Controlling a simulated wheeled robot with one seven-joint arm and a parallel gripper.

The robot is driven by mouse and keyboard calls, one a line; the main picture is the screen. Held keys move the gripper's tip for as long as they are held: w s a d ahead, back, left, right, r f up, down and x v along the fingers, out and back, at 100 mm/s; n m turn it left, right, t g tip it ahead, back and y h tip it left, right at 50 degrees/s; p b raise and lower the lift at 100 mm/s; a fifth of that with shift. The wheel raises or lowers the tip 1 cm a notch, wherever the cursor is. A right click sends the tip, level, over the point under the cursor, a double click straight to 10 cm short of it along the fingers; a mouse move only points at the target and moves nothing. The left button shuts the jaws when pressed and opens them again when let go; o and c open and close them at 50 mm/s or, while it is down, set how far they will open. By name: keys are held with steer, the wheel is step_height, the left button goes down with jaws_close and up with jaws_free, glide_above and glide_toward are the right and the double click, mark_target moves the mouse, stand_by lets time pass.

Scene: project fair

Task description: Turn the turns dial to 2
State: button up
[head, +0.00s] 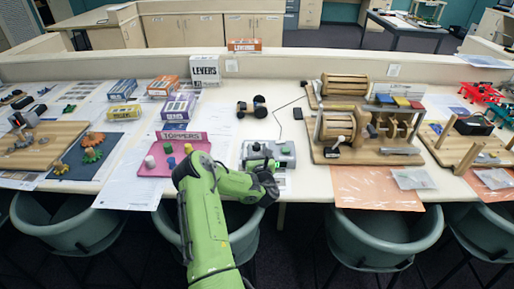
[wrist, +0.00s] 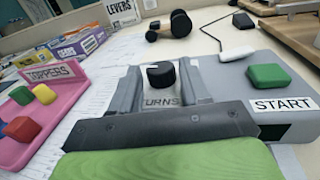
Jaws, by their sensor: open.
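The turns dial (wrist: 161,74) is a round black knob with a pale mark on top, on a grey control box (wrist: 225,66). In the wrist view it shows between the two grey fingers of my gripper (wrist: 160,82), with a gap on each side. My gripper is open; I cannot tell how far its tips are above the box. The word TURNS is partly covered by a finger, and no dial numbers are readable. A green button (wrist: 268,77) and a START label (wrist: 283,104) are on the right. In the head view my gripper (head: 262,163) is over the control box (head: 289,160).
A pink TOPPERS tray (head: 151,168) with coloured pieces stands left of the box. A wooden machine (head: 350,130) stands to the right. Chairs (head: 385,232) line the table's front edge.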

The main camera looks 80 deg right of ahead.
steer(key=shift+w+d, duration=0.1)
steer(key=shift+d, duration=0.15)
steer(key=shift+c, duration=0.4)
steer(key=c, duration=0.7)
steer(key=shift+f+g+b, duration=0.1)
steer(key=shift+g+b, duration=0.2)
steer(key=shift+b, duration=0.4)
